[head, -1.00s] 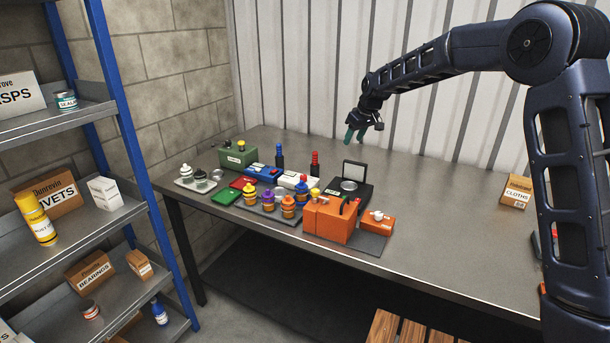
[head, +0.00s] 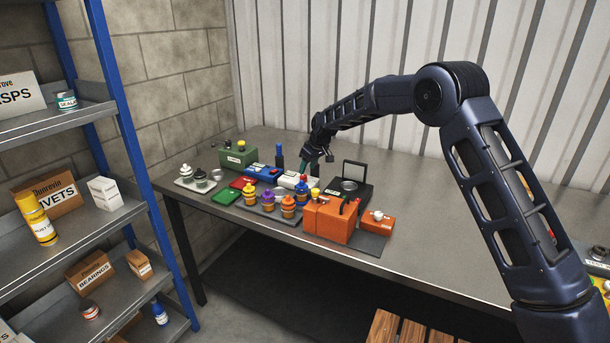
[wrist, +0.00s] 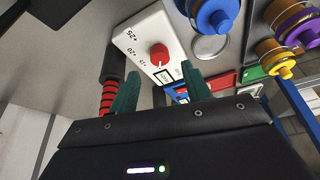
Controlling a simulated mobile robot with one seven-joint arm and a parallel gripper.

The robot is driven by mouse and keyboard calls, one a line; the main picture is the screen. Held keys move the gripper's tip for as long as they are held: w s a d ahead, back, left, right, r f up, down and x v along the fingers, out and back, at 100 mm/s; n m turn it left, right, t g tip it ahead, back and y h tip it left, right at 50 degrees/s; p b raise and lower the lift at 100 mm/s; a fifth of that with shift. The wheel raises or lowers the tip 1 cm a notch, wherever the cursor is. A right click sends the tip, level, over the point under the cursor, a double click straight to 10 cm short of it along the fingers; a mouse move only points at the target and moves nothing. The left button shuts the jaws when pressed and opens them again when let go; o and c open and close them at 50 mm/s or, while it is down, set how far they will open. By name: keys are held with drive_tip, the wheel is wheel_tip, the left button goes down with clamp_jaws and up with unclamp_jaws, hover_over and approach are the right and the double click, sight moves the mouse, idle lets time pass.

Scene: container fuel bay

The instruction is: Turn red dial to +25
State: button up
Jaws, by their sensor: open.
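Which mark the dial points to is too small to tell. The white box also shows in the head view (head: 287,182), low among the items on the bench, where I cannot make out the dial. My gripper (wrist: 160,88) is open and empty, with its two green fingers apart. The dial shows between and beyond the fingertips, not touched. In the head view my gripper (head: 314,158) hangs just above the white box.
A black handle with red rings (wrist: 108,95) stands close beside the left finger. A blue knob-like piece (wrist: 215,15) and a round metal dish (wrist: 210,47) lie to the right. An orange box (head: 330,219) and a black case (head: 352,188) stand nearby.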

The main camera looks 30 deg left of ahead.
sight(304, 176)
drive_tip(key=shift+x, duration=2.35)
drive_tip(key=shift+c, duration=0.5)
drive_tip(key=c, duration=0.9)
